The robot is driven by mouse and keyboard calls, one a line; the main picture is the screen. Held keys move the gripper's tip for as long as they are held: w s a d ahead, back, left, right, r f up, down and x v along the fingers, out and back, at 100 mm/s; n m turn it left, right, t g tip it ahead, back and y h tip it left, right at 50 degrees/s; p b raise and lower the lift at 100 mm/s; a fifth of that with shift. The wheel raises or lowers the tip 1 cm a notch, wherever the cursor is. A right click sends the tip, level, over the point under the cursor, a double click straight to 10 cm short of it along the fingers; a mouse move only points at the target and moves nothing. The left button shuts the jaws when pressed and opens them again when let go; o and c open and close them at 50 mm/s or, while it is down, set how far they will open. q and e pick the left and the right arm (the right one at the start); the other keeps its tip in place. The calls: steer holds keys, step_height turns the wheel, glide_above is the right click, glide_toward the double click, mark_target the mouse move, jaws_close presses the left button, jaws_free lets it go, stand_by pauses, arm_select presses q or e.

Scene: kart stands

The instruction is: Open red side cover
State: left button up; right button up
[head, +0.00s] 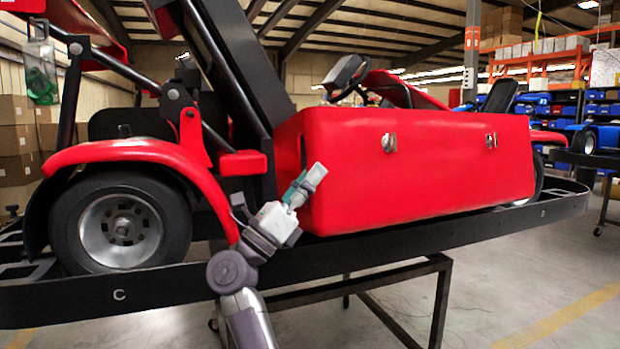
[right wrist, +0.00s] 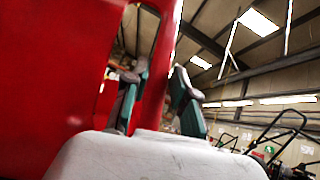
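The red side cover (head: 430,170) is a long panel on the kart's near side, with a silver latch (head: 389,142) near its middle and another latch (head: 491,140) towards its right end. I cannot tell whether the fingers touch the strip. My left gripper is not in view.
The kart rests on a black stand (head: 420,246) with a frame and legs below. The rear wheel (head: 122,230) and red fender (head: 130,153) are left of my right arm. Blue bins (head: 545,105) stand at the back right. The floor (head: 510,290) at the right front is clear.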

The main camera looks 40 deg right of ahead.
steer(key=shift+o, duration=1.2)
steer(key=shift+w+d+f+t, duration=0.1)
steer(key=shift+w+f+t, duration=0.1)
steer(key=shift+t, duration=0.1)
steer(key=shift+r, duration=0.1)
steer(key=shift+s, duration=0.1)
steer(key=v, duration=1.2)
